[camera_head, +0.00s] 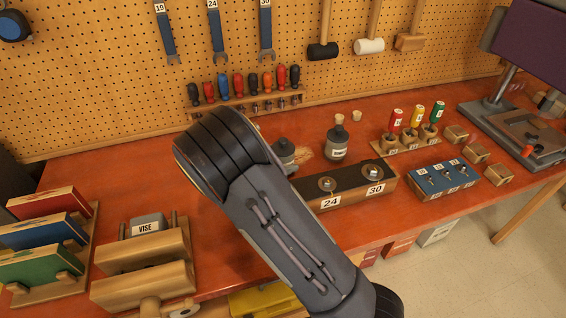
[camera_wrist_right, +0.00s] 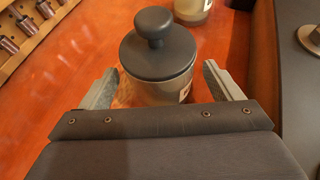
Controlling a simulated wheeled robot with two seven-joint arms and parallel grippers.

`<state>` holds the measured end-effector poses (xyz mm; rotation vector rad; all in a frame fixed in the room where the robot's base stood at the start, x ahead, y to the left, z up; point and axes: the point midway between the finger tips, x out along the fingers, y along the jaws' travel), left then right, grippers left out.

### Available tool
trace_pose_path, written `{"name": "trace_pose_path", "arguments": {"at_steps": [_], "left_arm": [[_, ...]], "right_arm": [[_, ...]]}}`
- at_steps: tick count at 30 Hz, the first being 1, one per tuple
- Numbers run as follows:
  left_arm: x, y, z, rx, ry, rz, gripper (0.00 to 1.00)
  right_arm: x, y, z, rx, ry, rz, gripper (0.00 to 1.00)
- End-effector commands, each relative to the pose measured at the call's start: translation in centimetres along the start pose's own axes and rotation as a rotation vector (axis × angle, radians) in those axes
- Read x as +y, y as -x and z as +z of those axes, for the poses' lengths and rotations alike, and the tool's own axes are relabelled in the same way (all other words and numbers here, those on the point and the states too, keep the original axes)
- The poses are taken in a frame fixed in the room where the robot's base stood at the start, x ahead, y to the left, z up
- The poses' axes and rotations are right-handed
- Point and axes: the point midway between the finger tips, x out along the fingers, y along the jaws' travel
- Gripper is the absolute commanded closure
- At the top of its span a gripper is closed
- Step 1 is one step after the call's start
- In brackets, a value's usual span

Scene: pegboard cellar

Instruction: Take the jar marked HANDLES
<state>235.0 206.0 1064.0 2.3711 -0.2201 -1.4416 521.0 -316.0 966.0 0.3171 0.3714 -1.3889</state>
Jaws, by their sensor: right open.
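A clear jar with a dark grey knobbed lid (camera_wrist_right: 157,55) stands upright on the red-orange bench, between the fingers of my right gripper (camera_wrist_right: 160,72). The gripper is open, with one finger on each side of the jar, and is not closed on it. Only the edge of its label shows, too little to read. In the head view this jar (camera_head: 285,152) is partly hidden by my right arm, which also covers the gripper. My left gripper is not in view.
The dark block marked 24 and 30 (camera_head: 329,204) lies close in front of the jars. A screwdriver rack (camera_head: 250,104) runs behind them. A stand with colored-handled tools (camera_head: 408,143) is to the right. The wooden vise (camera_head: 145,262) is front left.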

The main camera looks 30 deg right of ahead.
Motion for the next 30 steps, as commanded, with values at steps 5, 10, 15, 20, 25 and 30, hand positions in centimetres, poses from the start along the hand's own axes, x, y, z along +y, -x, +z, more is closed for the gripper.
{"name": "trace_pose_path", "arguments": {"at_steps": [5,10,15,20,25,30], "left_arm": [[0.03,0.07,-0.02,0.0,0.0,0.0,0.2],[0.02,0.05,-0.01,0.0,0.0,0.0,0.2],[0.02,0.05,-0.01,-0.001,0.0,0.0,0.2],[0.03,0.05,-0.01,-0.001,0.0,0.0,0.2],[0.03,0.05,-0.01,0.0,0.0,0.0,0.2],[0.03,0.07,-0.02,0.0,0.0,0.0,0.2]], "right_arm": [[0.0,-0.67,-0.09,0.001,0.001,0.001,0.15],[0.0,-0.65,-0.09,0.001,0.001,0.001,0.19],[-0.01,-0.64,-0.08,0.001,0.0,0.001,0.41],[-0.01,-0.62,-0.08,0.001,0.0,0.001,0.62],[-0.01,-0.62,-0.08,0.001,0.0,0.001,0.84],[0.03,-0.59,0.08,-0.002,-0.001,0.001,0.86]]}}
